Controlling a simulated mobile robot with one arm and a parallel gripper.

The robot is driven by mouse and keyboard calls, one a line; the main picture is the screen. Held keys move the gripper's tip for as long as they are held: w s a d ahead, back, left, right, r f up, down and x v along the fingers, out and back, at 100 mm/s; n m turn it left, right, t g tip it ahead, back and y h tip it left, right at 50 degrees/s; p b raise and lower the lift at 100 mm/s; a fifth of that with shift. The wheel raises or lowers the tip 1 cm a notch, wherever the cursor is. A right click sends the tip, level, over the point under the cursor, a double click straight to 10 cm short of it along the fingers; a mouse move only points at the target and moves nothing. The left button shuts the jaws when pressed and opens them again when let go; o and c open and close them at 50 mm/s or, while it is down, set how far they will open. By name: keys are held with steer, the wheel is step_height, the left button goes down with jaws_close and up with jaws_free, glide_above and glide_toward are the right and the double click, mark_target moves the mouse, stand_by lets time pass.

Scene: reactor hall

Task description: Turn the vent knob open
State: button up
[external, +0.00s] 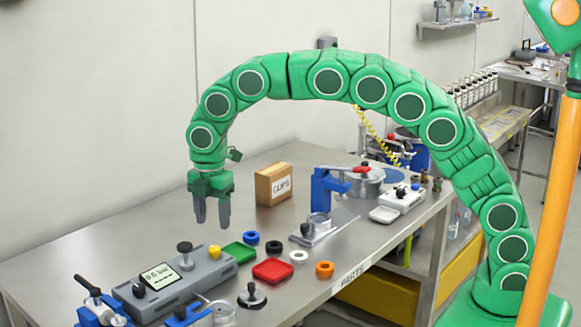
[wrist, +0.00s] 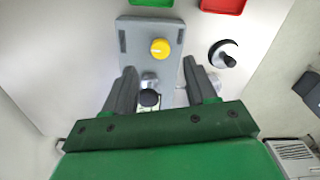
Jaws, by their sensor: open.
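A grey panel (external: 200,270) lies on the steel table and shows a small display reading about 0.0 bar (external: 160,275). It carries a yellow knob (external: 214,252), a tall dark knob (external: 185,248) and a lower black knob (external: 138,290). No label shows which one is the vent knob. My gripper (external: 211,224) hangs above the panel, fingers down, open and empty. In the wrist view the yellow knob (wrist: 160,48) is just beyond my fingertips (wrist: 160,68). A black knob (wrist: 149,98) shows between the fingers, and the display is mostly hidden.
A green tray (external: 239,252) and a red tray (external: 272,271) lie beside the panel, with rings nearby. A black-handled part (external: 252,295) stands close by. Blue clamps (external: 100,310) are at the front. A wooden box (external: 273,184) and a blue press (external: 322,190) stand farther back.

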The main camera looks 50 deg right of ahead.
mark_target(215, 247)
steer(key=shift+f, duration=3.6)
jaws_close()
